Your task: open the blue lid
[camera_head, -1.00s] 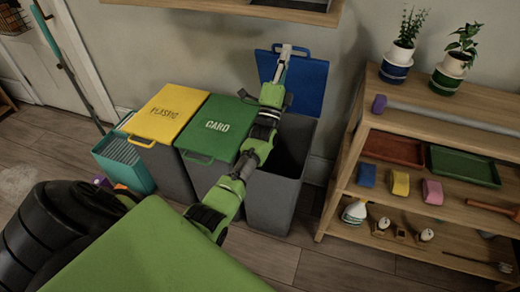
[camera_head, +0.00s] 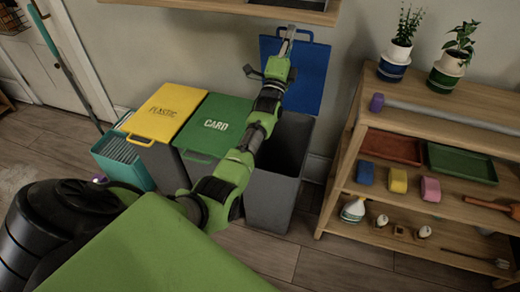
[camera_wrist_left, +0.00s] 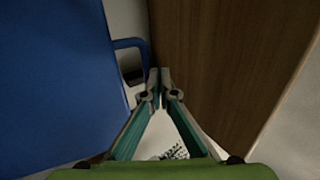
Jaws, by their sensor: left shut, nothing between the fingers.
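The blue lid (camera_head: 310,75) stands raised, near upright, at the back of the dark grey bin (camera_head: 272,190), and the bin's mouth is open. The lid's blue handle loop is at its top edge. My left gripper (camera_head: 288,34) is at the lid's upper left part in the head view, fingers shut and empty. In the left wrist view the blue lid (camera_wrist_left: 55,80) fills the left side, and its handle (camera_wrist_left: 130,48) is just left of the shut fingertips (camera_wrist_left: 158,78). Whether the fingers touch the lid is unclear. My right gripper is not in view.
A yellow-lidded bin (camera_head: 165,112) and a green-lidded bin (camera_head: 215,125) stand to the left, both closed. A wooden shelf (camera_head: 345,195) with plants and trays stands close on the right. A wooden cabinet edge (camera_head: 270,10) hangs above the lid.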

